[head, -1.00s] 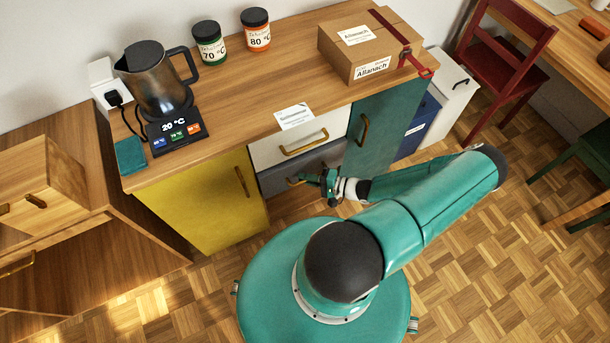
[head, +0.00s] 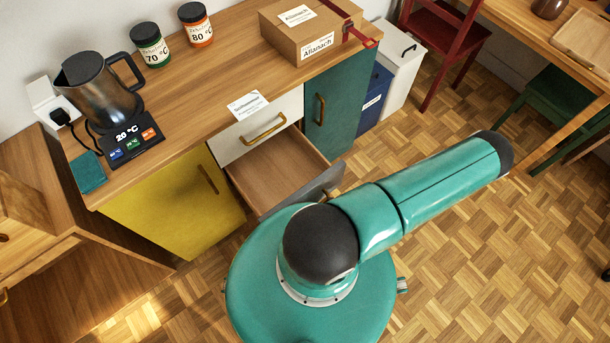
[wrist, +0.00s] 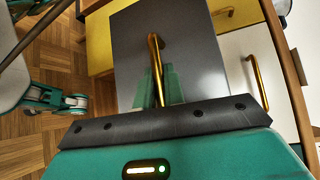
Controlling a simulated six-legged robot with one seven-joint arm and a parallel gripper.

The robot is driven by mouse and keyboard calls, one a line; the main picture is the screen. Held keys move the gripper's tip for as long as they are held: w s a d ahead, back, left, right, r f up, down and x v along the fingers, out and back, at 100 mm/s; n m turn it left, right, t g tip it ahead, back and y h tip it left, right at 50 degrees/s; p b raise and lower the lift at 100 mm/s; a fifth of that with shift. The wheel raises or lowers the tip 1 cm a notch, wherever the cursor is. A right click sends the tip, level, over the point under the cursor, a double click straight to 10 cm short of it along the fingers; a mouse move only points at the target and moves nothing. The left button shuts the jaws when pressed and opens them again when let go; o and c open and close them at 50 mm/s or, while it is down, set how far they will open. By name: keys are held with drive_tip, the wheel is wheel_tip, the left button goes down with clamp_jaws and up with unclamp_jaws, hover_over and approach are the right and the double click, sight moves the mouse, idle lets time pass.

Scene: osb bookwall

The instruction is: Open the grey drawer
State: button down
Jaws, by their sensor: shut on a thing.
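The grey drawer (head: 322,186) is pulled well out of the cabinet in the head view, and the visible part of its wooden inside is bare. Its dark grey front (wrist: 200,58) fills the middle of the wrist view. A brass bar handle (wrist: 152,48) stands on that front. My gripper (wrist: 157,84) is shut on this handle, with its greenish fingers on either side of the bar. In the head view my gripper is hidden behind my teal arm and body.
The white drawer (head: 240,138) above is shut, as are the yellow door (head: 165,205) and the teal door (head: 345,100). A kettle (head: 98,88), two jars and a cardboard box (head: 300,40) stand on the countertop. Parquet floor (head: 480,240) is open at the right.

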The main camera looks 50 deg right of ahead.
drive_tip(key=shift+s, duration=0.25)
drive_tip(key=c, duration=1.8)
unclamp_jaws()
drive_tip(key=shift+o, duration=0.2)
drive_tip(key=v, duration=1.3)
drive_tip(key=shift+s+d, duration=0.15)
drive_tip(key=shift+s, duration=0.1)
drive_tip(key=shift+r, duration=0.15)
